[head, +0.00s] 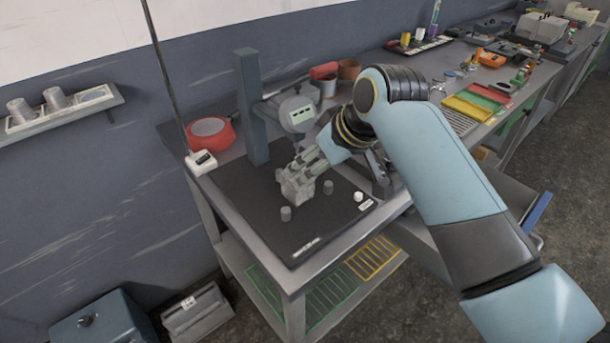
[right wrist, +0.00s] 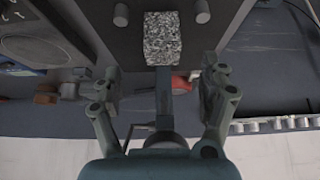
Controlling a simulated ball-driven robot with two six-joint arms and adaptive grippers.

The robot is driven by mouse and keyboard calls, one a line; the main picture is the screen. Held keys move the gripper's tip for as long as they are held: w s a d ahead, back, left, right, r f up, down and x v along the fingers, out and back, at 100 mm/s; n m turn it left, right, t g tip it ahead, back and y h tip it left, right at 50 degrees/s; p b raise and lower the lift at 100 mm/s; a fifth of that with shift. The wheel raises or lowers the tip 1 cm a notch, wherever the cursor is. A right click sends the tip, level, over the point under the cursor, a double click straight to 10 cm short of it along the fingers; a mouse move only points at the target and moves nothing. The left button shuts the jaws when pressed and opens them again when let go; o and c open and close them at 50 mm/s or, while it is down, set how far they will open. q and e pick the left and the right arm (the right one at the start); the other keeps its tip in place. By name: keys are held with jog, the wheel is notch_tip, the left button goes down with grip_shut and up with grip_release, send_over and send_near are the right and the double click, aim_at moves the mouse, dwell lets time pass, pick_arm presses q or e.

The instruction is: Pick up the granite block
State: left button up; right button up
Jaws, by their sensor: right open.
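The granite block (head: 296,188) is a small speckled grey block on the black mat (head: 240,205) on the bench. In the right wrist view the granite block (right wrist: 161,38) lies ahead of the fingertips, roughly centred between them. My right gripper (head: 308,164) is just above and behind the block in the head view. In the right wrist view the right gripper (right wrist: 161,72) has its fingers spread wide, with nothing held between them. Whether the fingers touch the block cannot be told. My left gripper is not in view.
Small cylinders stand near the block: a grey one (head: 286,214), another grey one (head: 328,187) and a white one (head: 359,196). A red round object (head: 211,134) sits at left.

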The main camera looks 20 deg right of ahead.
jog(key=x, duration=0.5)
jog(key=shift+a+r, duration=0.15)
jog(key=shift+a, duration=0.1)
jog(key=x, duration=0.5)
jog(key=shift+w+f, duration=0.15)
jog(key=shift+f, duration=0.15)
jog(key=shift+c, duration=0.3)
jog(key=shift+r, duration=0.1)
grip_shut()
